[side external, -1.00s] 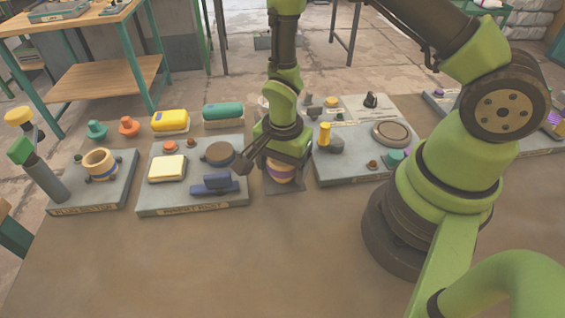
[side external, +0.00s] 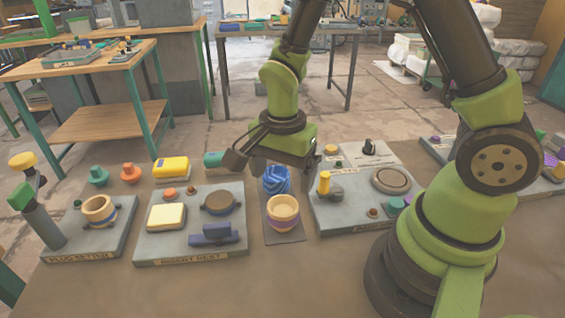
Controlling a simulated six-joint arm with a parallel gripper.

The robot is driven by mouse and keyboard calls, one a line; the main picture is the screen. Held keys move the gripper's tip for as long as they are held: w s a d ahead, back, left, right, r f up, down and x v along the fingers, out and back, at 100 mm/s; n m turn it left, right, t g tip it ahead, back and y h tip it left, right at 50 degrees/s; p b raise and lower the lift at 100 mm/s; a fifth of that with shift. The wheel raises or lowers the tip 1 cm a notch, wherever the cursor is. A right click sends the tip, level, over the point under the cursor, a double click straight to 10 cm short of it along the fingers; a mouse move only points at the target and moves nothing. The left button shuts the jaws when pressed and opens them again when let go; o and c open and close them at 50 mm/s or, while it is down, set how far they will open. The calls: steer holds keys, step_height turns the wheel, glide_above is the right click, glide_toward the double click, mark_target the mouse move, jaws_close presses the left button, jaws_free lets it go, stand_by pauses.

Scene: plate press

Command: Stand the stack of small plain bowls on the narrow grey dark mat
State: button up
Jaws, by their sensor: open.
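The stack of small plain bowls (side external: 284,207), cream on top with a purple band lower down, stands upright on the narrow grey dark mat (side external: 285,236). It sits within the mat's width, towards its far half. My gripper (side external: 270,166) is open and empty, raised above and behind the stack and apart from it. Its jaws are near a blue patterned, swirled piece (side external: 276,181) that stands just behind the plain bowls. The gripper partly covers the far side of that area.
A grey panel with a tan pad (side external: 165,216), a dark round piece and a blue block lies left of the mat. Another grey panel (side external: 350,215) with a yellow-topped lever and a round ring lies close on the right. The bench in front is clear.

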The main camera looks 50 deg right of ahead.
steer(key=shift+r, duration=0.85)
steer(key=s+r+n+t+y, duration=0.1)
steer(key=s+r+n+t, duration=0.2)
steer(key=r, duration=0.6)
steer(key=s+r+n+t+y, duration=0.1)
steer(key=s+r+n+t, duration=0.3)
steer(key=s+r+n, duration=0.4)
steer(key=shift+s+r+n, duration=0.25)
steer(key=shift+r+n, duration=0.3)
steer(key=shift+n, duration=0.05)
